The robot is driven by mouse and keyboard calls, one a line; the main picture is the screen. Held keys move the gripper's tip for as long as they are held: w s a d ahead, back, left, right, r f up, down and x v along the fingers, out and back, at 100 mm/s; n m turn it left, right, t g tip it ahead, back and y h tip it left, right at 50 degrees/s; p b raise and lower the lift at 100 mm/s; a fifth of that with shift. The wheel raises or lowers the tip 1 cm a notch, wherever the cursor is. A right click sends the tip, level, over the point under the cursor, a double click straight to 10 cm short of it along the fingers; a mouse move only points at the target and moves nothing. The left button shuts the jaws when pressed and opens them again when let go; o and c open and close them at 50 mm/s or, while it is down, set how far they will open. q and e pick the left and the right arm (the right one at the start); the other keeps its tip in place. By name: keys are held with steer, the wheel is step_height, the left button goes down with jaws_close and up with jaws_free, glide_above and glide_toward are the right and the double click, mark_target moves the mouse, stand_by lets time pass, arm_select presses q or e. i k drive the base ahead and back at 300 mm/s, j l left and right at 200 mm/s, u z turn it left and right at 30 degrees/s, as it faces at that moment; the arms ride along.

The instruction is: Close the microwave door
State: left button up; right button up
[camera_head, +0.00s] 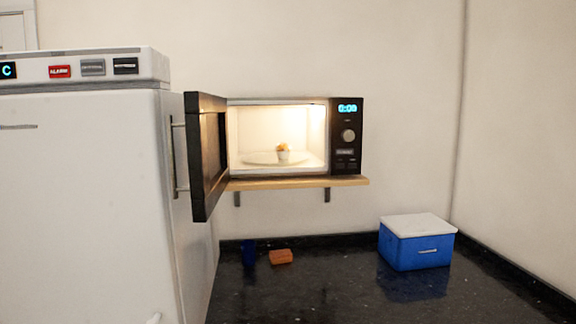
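The microwave (346,136) stands on a wooden wall shelf (300,183). Its black door (208,155) hangs at the left and is swung wide open toward me, its outer edge close to the white cabinet's handle. The lit interior shows a turntable plate (262,158) with a small white cup (283,154) holding something orange-yellow. The display and knob are on the right panel. Neither of my grippers is in view, so nothing of mine is seen touching the door.
A tall white cabinet (80,200) fills the left, with a vertical handle (180,155). On the dark granite counter (330,295) are a blue box with a white lid (415,242), an orange block (281,257) and a dark blue object (248,253). The counter's middle front is clear.

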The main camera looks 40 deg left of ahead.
mark_target(206, 125)
steer(key=k+j+u, duration=0.1)
steer(key=j+u, duration=0.3)
steer(key=k+j+u, duration=0.1)
steer(key=j+u, duration=0.25)
steer(key=j, duration=0.15)
steer(key=j+u, duration=0.4)
